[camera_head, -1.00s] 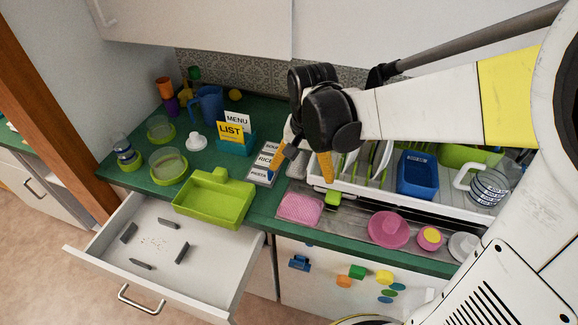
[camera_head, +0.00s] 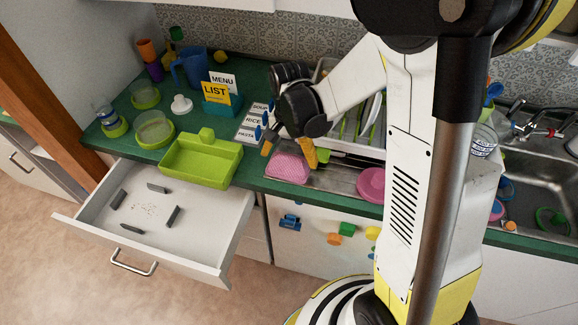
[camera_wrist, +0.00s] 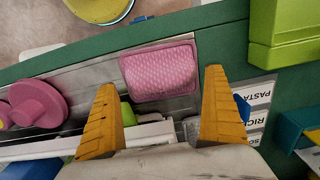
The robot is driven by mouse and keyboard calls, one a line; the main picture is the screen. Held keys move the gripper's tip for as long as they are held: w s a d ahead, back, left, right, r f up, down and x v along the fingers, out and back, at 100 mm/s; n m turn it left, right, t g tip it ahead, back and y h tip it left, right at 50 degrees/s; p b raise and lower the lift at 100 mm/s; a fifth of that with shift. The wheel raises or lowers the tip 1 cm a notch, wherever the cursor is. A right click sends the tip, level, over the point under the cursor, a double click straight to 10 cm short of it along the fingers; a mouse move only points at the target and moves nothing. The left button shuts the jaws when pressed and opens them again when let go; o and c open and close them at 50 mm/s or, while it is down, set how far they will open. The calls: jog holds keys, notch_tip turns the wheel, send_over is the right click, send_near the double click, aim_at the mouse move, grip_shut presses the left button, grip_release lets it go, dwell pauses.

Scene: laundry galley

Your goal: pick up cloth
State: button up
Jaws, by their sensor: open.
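The pink, textured cloth (camera_head: 288,168) lies folded on the grey metal strip at the front of the counter. In the wrist view the cloth (camera_wrist: 160,70) lies flat between and just beyond the two yellow fingertips. My gripper (camera_head: 287,152) is open and empty, close above the back edge of the cloth. In the wrist view my gripper (camera_wrist: 160,82) has its fingers spread wider than the cloth, one on each side. I cannot tell the exact height of the fingertips above it.
A green sponge (camera_wrist: 127,111) lies beside the cloth, near the dish rack. A pink lidded dish (camera_head: 372,184) stands to its right. The lime tray (camera_head: 200,160) and label cards (camera_head: 250,125) are to the left. An open white drawer (camera_head: 215,235) juts out below the counter.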

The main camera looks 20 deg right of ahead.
notch_tip(320, 180, down, 2)
jog(key=shift+f, duration=0.1)
jog(key=c, duration=1.1)
jog(key=shift+r, duration=0.2)
notch_tip(320, 180, up, 4)
jog(key=shift+r+p, duration=0.1)
jog(key=shift+p, duration=0.75)
jog(key=s+d+r+p, duration=0.3)
jog(key=s+d+r, duration=0.3)
jog(key=d, duration=0.3)
jog(key=shift+s+r, duration=0.35)
jog(key=shift+s, duration=0.2)
jog(key=shift+d, duration=0.1)
